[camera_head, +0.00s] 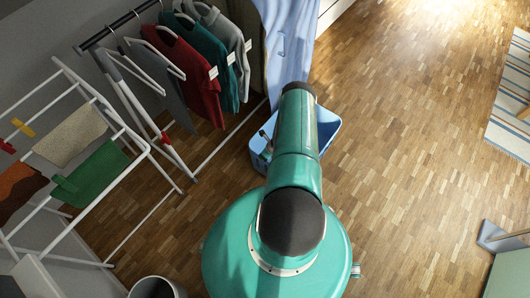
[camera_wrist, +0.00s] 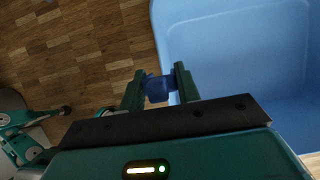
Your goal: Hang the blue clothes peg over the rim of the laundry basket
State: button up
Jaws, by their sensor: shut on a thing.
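In the wrist view my gripper (camera_wrist: 158,88) is shut on the blue clothes peg (camera_wrist: 157,89), a dark blue piece between its two green fingers. The light blue laundry basket (camera_wrist: 240,50) fills the right of that view, and its inside looks empty where visible. The peg is at the basket's left rim in the picture; I cannot tell whether it touches or straddles it. In the head view the basket (camera_head: 328,130) stands on the floor, partly hidden behind my arm. My gripper and the peg are mostly hidden there.
A white drying rack (camera_head: 150,150) with cloths stands left of the basket. A clothes rail with hanging shirts (camera_head: 190,80) is behind it. A grey bin (camera_head: 157,288) stands at the bottom. The wooden floor (camera_head: 420,150) to the right is open, with a striped rug (camera_head: 510,100) beyond.

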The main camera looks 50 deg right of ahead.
jog(key=shift+f, duration=2.95)
jog(key=o, duration=1)
jog(key=shift+o, duration=0.2)
jog(key=shift+r, duration=0.1)
jog(key=shift+s+d+r, duration=0.1)
jog(key=shift+r, duration=0.1)
jog(key=v, duration=1.3)
jog(key=shift+r, duration=0.1)
